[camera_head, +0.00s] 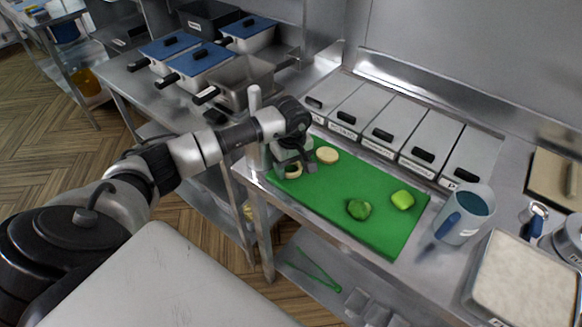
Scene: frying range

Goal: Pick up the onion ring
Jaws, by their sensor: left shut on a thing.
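A pale onion ring (293,172) is at the left end of the green cutting board (335,220). My left gripper (292,162) reaches down over it from the left and is shut on it; the fingertips are small and partly hidden by the wrist. I cannot tell whether the ring still touches the board. A second pale, round piece (327,155) lies on the board just right of the gripper. My right gripper is out of view.
A dark green pepper-like piece (359,209) and a lighter green piece (402,199) lie on the board. Lidded bins (386,126) line the back. A blue-handled pitcher (463,215) and a tray of white stuff (525,280) stand to the right.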

